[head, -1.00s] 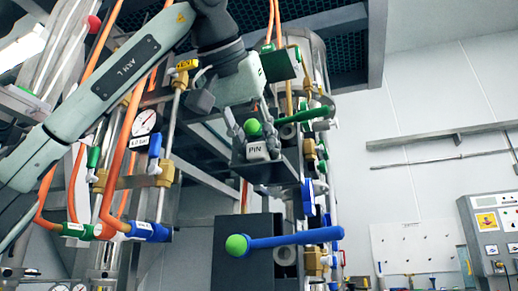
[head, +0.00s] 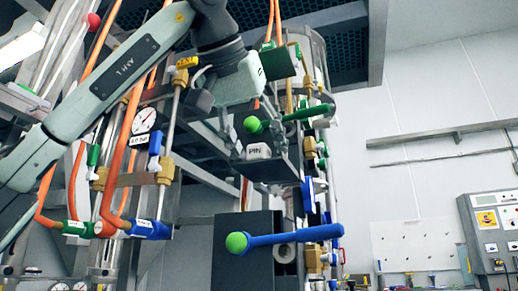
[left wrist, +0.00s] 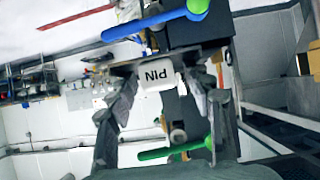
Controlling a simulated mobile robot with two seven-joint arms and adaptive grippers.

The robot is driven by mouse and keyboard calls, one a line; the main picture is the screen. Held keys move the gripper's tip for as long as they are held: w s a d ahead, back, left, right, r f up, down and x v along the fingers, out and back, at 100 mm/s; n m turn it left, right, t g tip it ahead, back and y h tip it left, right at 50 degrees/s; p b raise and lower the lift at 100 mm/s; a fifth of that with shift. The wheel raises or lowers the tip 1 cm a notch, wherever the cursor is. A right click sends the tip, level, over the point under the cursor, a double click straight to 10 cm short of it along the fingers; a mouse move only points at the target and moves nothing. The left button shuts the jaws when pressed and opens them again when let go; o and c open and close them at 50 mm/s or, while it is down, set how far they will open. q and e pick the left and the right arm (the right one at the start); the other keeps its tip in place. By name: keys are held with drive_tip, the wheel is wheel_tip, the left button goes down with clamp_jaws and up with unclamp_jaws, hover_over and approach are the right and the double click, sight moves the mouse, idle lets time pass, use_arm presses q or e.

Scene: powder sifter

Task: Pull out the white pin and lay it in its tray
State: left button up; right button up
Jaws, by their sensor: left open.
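The white pin, a block lettered PIN (head: 258,151), sits on a dark grey tray-like bracket (head: 270,170) in the middle of the head view. In the left wrist view the white pin (left wrist: 157,77) shows between my left fingers. My left gripper (left wrist: 166,84) is open, with a finger on each side of the pin and a visible gap to it. My right gripper is not in view.
A green handle (head: 305,113) juts out just above the pin. A blue handle with a green ball (head: 290,239) crosses in front of a dark box (head: 245,270) below. Orange hoses and valves stand at the left.

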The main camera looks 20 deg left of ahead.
use_arm(q)
drive_tip(key=v, duration=1.2)
